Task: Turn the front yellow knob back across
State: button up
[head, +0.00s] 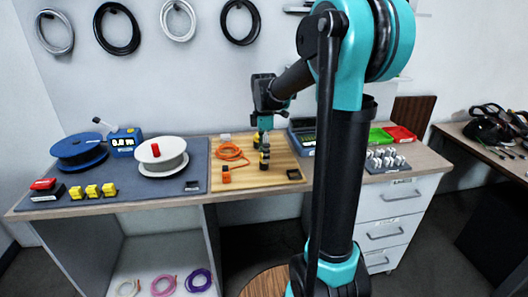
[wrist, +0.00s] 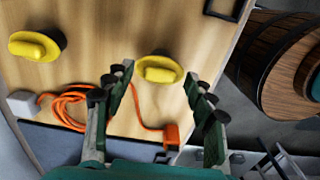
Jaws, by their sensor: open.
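Two yellow knobs on dark bases stand on the wooden board (wrist: 88,75). The front yellow knob (wrist: 159,70) is near the middle of the wrist view; its raised grip bar lies roughly left to right in the picture. The other yellow knob (wrist: 34,46) is at the upper left. My gripper (wrist: 158,80) is open, one finger on each side of the front knob in the picture, with gaps showing on both sides. How far down the fingertips reach is hard to tell. In the head view my gripper (head: 264,130) points down over the board, and the knobs look small and dark.
An orange cable (wrist: 70,97) with an orange plug (wrist: 170,134) lies beside the knobs. A black plate (head: 295,175) sits near the board's front right corner. White and blue spools (head: 160,165) stand left.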

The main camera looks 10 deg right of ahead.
jog(key=c, duration=1.2)
jog(key=shift+o, duration=0.2)
jog(key=shift+m, duration=0.3)
jog(key=m, duration=0.3)
jog(key=shift+m, duration=0.3)
jog(key=m, duration=1.3)
jog(key=shift+m, duration=0.3)
